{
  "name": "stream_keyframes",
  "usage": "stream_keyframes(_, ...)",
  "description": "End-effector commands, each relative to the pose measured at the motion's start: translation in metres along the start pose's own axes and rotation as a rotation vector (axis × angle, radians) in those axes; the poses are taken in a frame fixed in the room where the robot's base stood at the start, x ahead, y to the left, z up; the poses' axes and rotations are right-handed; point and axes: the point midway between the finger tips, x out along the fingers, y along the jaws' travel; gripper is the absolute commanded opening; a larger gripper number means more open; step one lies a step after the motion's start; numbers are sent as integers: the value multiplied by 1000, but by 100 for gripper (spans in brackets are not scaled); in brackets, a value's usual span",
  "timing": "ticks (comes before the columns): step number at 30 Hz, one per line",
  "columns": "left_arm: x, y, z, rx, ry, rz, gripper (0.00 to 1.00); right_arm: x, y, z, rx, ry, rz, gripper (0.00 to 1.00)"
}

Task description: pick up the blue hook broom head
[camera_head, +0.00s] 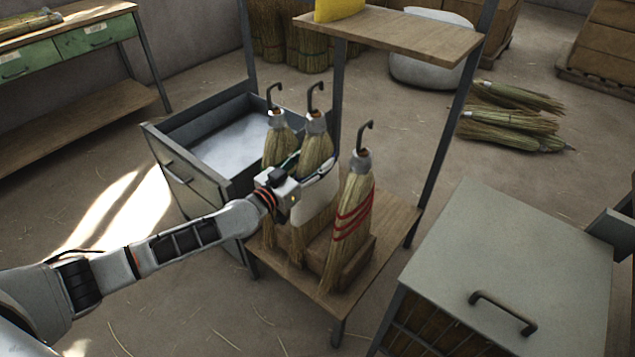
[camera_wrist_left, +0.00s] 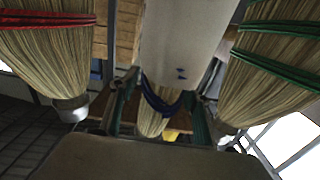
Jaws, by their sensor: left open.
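Three straw broom heads with dark hooks on top stand in a row on a wooden shelf. The blue-bound broom head (camera_head: 315,145) is the middle one; its blue band is hidden in the head view. In the left wrist view, which is upside down, the blue broom head (camera_wrist_left: 153,123) shows between the fingers of my left gripper (camera_wrist_left: 162,112). The gripper is open, in front of its body; contact cannot be told. The red-bound broom head (camera_head: 352,205) stands to the right, the green-bound one (camera_head: 277,142) to the left. My right gripper is out of view.
The shelf (camera_head: 395,225) has metal posts and an upper board (camera_head: 400,35) with a yellow item (camera_head: 338,9). An open drawer unit (camera_head: 185,180) stands close on the left. A grey cabinet (camera_head: 520,255) stands at right. Loose brooms (camera_head: 510,120) lie on the floor behind.

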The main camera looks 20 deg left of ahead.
Motion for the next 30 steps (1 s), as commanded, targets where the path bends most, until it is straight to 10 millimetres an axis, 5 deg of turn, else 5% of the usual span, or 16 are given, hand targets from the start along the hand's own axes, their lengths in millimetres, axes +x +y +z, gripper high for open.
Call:
stream_keyframes(10, 8, 0, -2, 2, 2, 1, 47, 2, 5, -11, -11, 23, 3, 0)
stream_keyframes(16, 7, 0, -2, 2, 1, 1, 0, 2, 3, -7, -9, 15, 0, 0)
stream_keyframes(30, 8, 0, -14, 3, 8, 0, 0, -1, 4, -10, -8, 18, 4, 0)
